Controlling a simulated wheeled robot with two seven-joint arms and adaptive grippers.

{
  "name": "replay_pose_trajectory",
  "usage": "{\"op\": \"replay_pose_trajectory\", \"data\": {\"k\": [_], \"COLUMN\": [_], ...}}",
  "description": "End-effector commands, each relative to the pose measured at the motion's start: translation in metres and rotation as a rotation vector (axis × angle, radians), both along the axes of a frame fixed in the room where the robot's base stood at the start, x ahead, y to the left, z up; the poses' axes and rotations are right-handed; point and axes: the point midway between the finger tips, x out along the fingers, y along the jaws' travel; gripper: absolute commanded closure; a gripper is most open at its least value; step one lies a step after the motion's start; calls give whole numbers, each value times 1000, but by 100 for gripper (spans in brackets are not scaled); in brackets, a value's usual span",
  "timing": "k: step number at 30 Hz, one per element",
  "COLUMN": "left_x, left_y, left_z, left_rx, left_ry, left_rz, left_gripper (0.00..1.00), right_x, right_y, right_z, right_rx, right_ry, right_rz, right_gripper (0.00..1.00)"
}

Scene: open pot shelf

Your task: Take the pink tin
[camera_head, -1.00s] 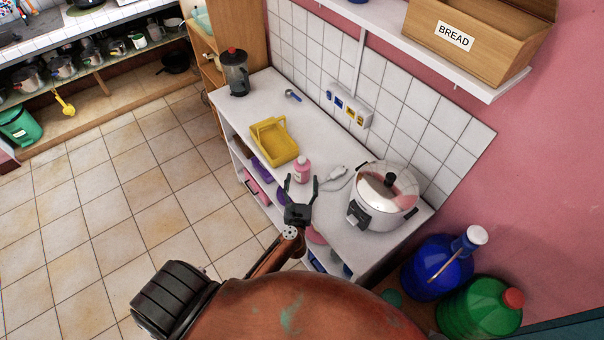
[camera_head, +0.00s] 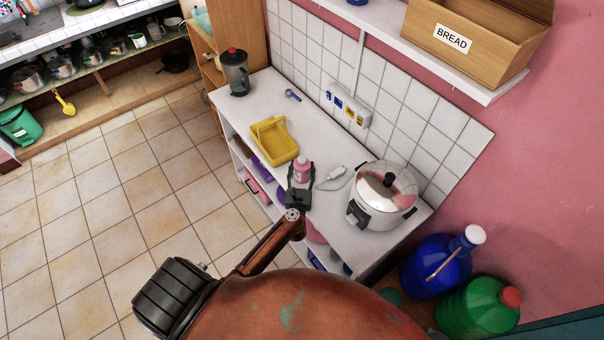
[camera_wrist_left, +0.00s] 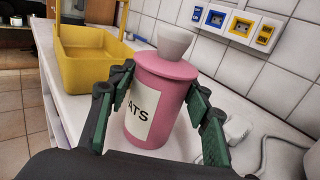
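The pink tin (camera_head: 302,168) stands upright near the front edge of the white shelf unit's top. In the left wrist view the tin (camera_wrist_left: 165,95) has a pale lid knob and a cream label whose visible letters read "ATS". My left gripper (camera_head: 301,172) is at the tin, with one finger on each side of it. In the wrist view its green-padded fingers (camera_wrist_left: 165,105) are spread around the tin; firm contact on both sides is not clear. My right gripper is not in view.
A yellow basket (camera_head: 285,150) stands just left of the tin. A pale plug with a cable (camera_head: 335,174) lies to its right, then a silver rice cooker (camera_head: 385,205). A blender (camera_head: 236,72) is at the far left end. A tiled wall (camera_head: 430,130) bounds the back.

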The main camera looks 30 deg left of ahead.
Motion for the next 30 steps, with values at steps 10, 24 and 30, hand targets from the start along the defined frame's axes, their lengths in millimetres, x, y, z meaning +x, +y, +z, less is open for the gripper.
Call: {"op": "replay_pose_trajectory", "data": {"k": [10,24,30], "left_x": [0,0,0], "left_y": [0,0,0], "left_z": [0,4,21], "left_rx": [0,0,-1], "left_ry": [0,-2,-3], "left_rz": [0,0,1], "left_gripper": [80,89,89], "right_x": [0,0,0], "right_y": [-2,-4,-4], "right_z": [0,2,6], "right_rx": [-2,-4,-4], "right_ry": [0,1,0], "right_rz": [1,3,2], "right_gripper": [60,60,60]}}
